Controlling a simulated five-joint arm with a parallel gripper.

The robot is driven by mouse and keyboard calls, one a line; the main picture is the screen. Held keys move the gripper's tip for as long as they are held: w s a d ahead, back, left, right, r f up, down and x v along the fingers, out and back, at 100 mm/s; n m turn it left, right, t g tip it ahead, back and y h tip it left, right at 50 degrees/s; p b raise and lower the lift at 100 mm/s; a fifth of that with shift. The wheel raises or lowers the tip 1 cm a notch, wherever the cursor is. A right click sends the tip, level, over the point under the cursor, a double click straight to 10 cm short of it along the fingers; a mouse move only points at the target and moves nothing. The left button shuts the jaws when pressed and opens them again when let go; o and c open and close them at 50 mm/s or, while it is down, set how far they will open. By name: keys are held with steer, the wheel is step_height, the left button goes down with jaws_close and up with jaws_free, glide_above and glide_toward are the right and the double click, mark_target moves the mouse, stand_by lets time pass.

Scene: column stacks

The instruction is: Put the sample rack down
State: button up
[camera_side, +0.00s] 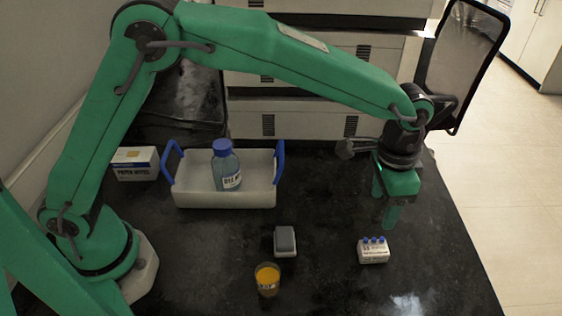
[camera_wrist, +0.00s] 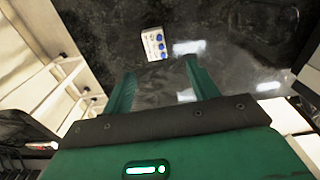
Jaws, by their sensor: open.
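The sample rack (camera_side: 373,253) is a small white block with several blue caps on top. It stands upright on the black bench at the right. It also shows in the wrist view (camera_wrist: 154,45), beyond my fingertips. My gripper (camera_side: 389,208) points down above and behind the rack, clear of it. In the wrist view my two green fingers (camera_wrist: 160,80) are spread apart with nothing between them.
A white tray (camera_side: 190,198) with blue handles holds a blue-capped bottle (camera_side: 226,167). A small grey-topped box (camera_side: 285,241) and a beaker of orange liquid (camera_side: 267,278) stand left of the rack. A labelled carton (camera_side: 135,163) stands at the back left. The bench's right side is bare.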

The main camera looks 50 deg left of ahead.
steer(key=s+a+r+n+t, duration=0.1)
steer(key=s+a+r+n, duration=0.15)
steer(key=a+r, duration=0.5)
steer(key=s+a+r+n+t, duration=0.1)
steer(key=s+a+r, duration=0.25)
steer(key=a, duration=0.75)
steer(key=s+a+n+t, duration=0.3)
steer(key=s+a+n, duration=0.1)
steer(key=s+a, duration=1)
steer(key=shift+s+n, duration=0.15)
steer(key=shift+n, duration=0.2)
